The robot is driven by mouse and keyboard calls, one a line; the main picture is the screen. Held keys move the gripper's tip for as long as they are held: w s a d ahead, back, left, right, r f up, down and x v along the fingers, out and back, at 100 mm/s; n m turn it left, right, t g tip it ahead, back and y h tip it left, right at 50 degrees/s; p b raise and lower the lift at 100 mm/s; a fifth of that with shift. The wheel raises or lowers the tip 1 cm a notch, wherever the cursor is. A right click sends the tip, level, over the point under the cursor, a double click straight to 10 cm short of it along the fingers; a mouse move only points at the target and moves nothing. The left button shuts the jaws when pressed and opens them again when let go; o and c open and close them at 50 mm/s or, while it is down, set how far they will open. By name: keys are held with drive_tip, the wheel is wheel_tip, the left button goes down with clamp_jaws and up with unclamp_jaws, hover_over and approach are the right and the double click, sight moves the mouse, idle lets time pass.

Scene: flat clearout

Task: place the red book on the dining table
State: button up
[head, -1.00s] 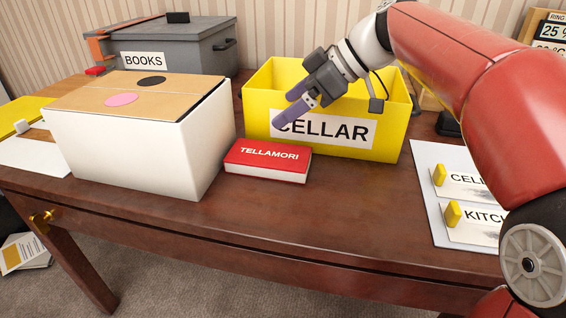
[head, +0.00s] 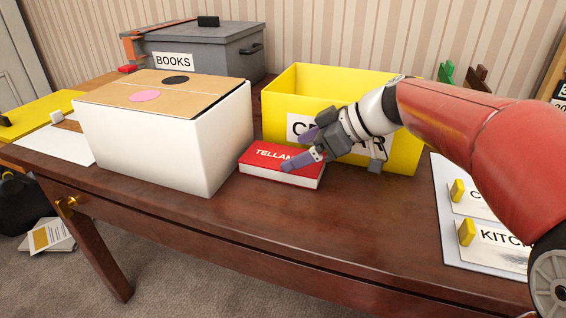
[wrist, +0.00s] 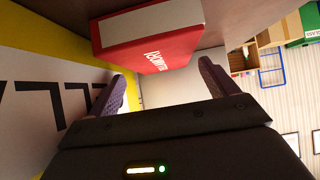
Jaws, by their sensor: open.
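The red book (head: 283,166), marked TELLAMORI, lies flat on the dark wooden table (head: 230,225), between the white box and the yellow bin. In the wrist view the red book (wrist: 160,40) shows ahead of the two purple fingers. My gripper (head: 299,148) is open and empty, with its fingers apart near the book's right part, in front of the yellow bin. In the head view the fingers cover part of the book's lettering. I cannot tell whether they touch the book.
A white box (head: 165,150) with a cardboard lid stands left of the book. The yellow CELLAR bin (head: 405,150) stands behind my gripper. A grey BOOKS box (head: 215,55) is at the back. A white board (head: 450,237) with labels lies right. The table's front strip is clear.

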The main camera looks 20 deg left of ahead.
sight(282, 157)
drive_tip(key=shift+x, duration=2.6)
drive_tip(key=c, duration=0.9)
drive_tip(key=shift+r, duration=0.15)
drive_tip(key=shift+c, duration=0.2)
